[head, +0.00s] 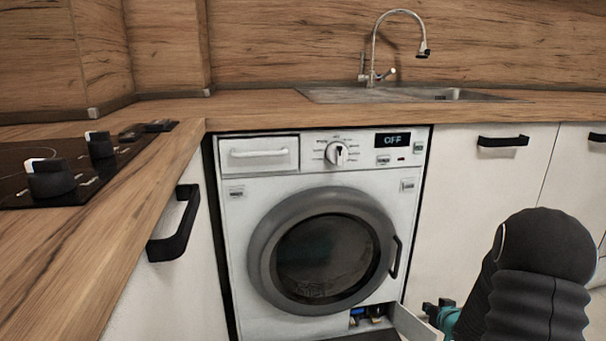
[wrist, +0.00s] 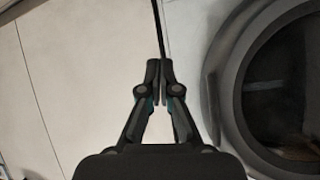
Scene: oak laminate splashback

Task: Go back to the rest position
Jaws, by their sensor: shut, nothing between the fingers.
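My gripper (wrist: 159,68) is in the wrist view with its two dark fingers close together and nothing between them. Pale cabinet or appliance fronts fill the view behind it, and the washing machine's round door (wrist: 238,82) is to its right. In the head view, part of my gripper shows low at the right, beside the machine's lower right corner. My black arm covers the rest of it there.
The washing machine (head: 410,222) has its round door (head: 262,250) shut and its display (head: 392,140) reads OFF. A small flap (head: 412,324) at its bottom right stands open near my gripper. A hob (head: 20,190) and a sink (head: 340,95) are on the counter.

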